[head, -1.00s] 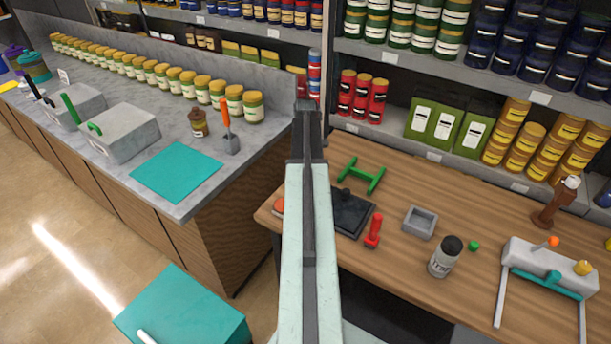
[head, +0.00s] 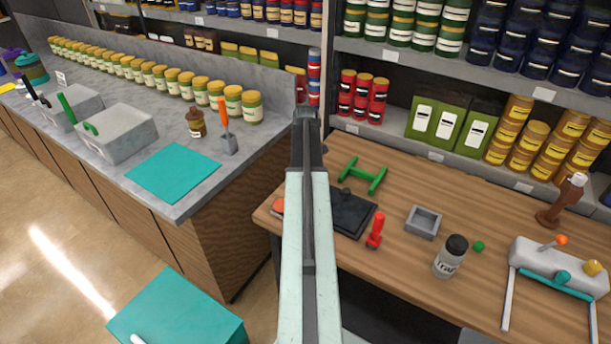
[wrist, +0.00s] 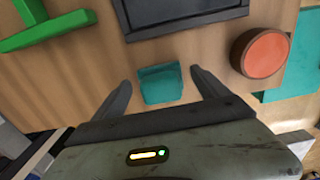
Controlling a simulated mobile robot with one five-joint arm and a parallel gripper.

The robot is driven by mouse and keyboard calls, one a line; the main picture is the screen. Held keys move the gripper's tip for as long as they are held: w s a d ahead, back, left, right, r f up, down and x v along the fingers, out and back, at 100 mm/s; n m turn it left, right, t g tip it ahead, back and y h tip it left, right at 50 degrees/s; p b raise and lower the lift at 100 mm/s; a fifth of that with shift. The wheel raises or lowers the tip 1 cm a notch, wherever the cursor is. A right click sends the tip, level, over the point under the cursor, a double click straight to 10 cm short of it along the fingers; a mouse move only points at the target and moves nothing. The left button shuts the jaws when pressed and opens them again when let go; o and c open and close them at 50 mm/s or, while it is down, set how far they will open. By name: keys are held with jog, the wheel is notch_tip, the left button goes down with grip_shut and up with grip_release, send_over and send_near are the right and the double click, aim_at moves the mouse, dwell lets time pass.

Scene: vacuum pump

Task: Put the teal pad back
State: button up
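In the wrist view a small teal block (wrist: 160,84), which looks like the teal pad, lies over the wooden table top. My gripper (wrist: 161,84) has its two dark fingers spread, one on each side of the block, with a visible gap at both sides. I cannot tell how far above the table the fingertips are. In the head view my arm covers the middle of the picture and hides both this block and the fingertips.
Near the block are a green H-shaped piece (head: 363,177), a black tray (head: 352,214) and an orange disc (wrist: 266,53). A teal mat (head: 174,173) lies on the left counter.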

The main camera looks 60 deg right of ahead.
jog(key=shift+r, duration=0.15)
notch_tip(320, 180, up, 12)
jog(key=p, duration=1.2)
jog(key=w+a, duration=0.5)
jog(key=a, duration=0.5)
jog(key=w+a, duration=0.6)
jog(key=a, duration=0.3)
jog(key=w+a, duration=0.5)
jog(key=a, duration=3.4)
jog(key=shift+a, duration=0.3)
